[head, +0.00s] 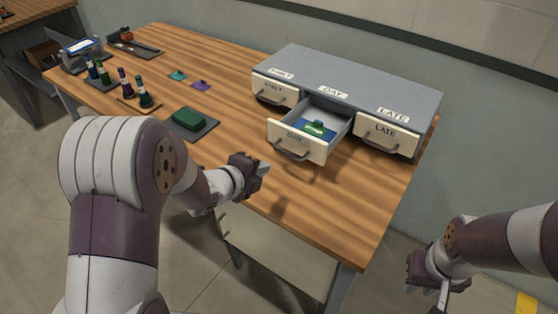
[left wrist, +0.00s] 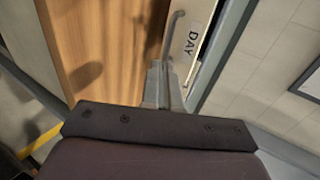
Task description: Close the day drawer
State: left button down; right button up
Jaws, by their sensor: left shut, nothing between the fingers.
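The grey drawer cabinet (head: 350,80) stands on the wooden table with three cream-fronted drawers. The middle day drawer (head: 298,143) is pulled out, with a green and blue item (head: 318,129) inside. The left drawer and the late drawer (head: 384,131) look closed. My left gripper (head: 263,169) is shut and empty, in front of and left of the day drawer's front. In the left wrist view its fingertips (left wrist: 163,68) appear close to the day drawer's front (left wrist: 191,45) and handle (left wrist: 172,32); contact cannot be told. My right gripper (head: 440,294) is low beyond the table's right edge; its fingers are unclear.
A green block on a dark tray (head: 203,131) lies left of the cabinet. Several dark bottles (head: 124,86) stand further left, with teal and purple pieces (head: 201,85) nearby. The wood in front of the late drawer is clear. A wall stands behind the table.

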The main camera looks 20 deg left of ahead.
pick_arm(q)
jog(key=x, duration=0.7)
jog(key=shift+w+r, duration=0.15)
jog(key=shift+r, duration=0.05)
jog(key=shift+w+d+f, duration=0.1)
jog(key=shift+w+d, duration=0.2)
jog(key=shift+w, duration=0.45)
pick_arm(e)
jog(key=shift+w+f, duration=0.15)
